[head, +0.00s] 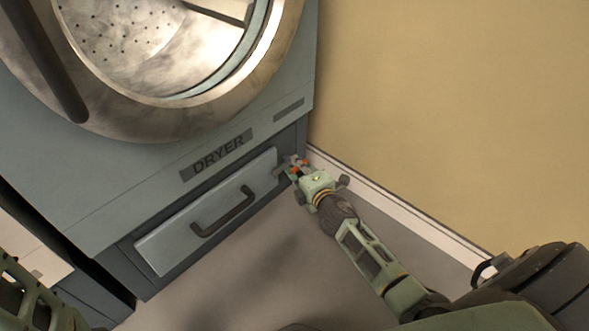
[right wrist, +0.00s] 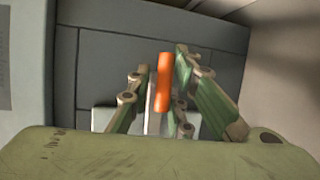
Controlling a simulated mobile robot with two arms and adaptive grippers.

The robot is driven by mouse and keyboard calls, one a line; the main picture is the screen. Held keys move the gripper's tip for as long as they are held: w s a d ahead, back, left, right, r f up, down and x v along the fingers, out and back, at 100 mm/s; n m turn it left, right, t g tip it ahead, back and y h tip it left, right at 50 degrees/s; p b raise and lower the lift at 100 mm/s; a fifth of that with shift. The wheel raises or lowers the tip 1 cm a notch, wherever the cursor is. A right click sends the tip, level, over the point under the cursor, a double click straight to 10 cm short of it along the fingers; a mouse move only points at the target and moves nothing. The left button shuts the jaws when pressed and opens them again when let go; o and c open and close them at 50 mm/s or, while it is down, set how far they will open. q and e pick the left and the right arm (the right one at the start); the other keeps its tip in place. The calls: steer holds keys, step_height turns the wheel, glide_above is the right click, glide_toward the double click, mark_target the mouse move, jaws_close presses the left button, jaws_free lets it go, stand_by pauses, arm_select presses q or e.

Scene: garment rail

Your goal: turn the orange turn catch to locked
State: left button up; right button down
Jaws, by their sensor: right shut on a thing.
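The orange turn catch (right wrist: 164,82) stands upright between the fingers of my right gripper (right wrist: 163,75) in the right wrist view. In the head view the catch (head: 295,170) shows only as small orange bits at the right end of the dryer's lower drawer panel (head: 165,248). My right gripper (head: 294,168) reaches it from the lower right and is shut on it; its fingers hide part of it. My left arm shows at the lower left edge of the head view, but I cannot make out its gripper.
The dryer (head: 110,190) has a large round glass door above the panel. A dark handle (head: 224,211) sticks out from the panel, left of my right gripper. A beige wall (head: 450,110) with a white skirting board (head: 400,218) stands close on the right. The grey floor in front is clear.

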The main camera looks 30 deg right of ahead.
steer(key=shift+s+a+f, duration=0.15)
steer(key=shift+a+f, duration=0.05)
steer(key=shift+f, duration=0.2)
steer(key=c, duration=1.8)
jaws_free()
steer(key=shift+o, duration=0.4)
steer(key=shift+r, duration=0.15)
steer(key=shift+d, duration=0.1)
steer(key=s+r, duration=0.2)
steer(key=s, duration=0.9)
steer(key=shift+s+a, duration=0.25)
steer(key=shift+a, duration=0.1)
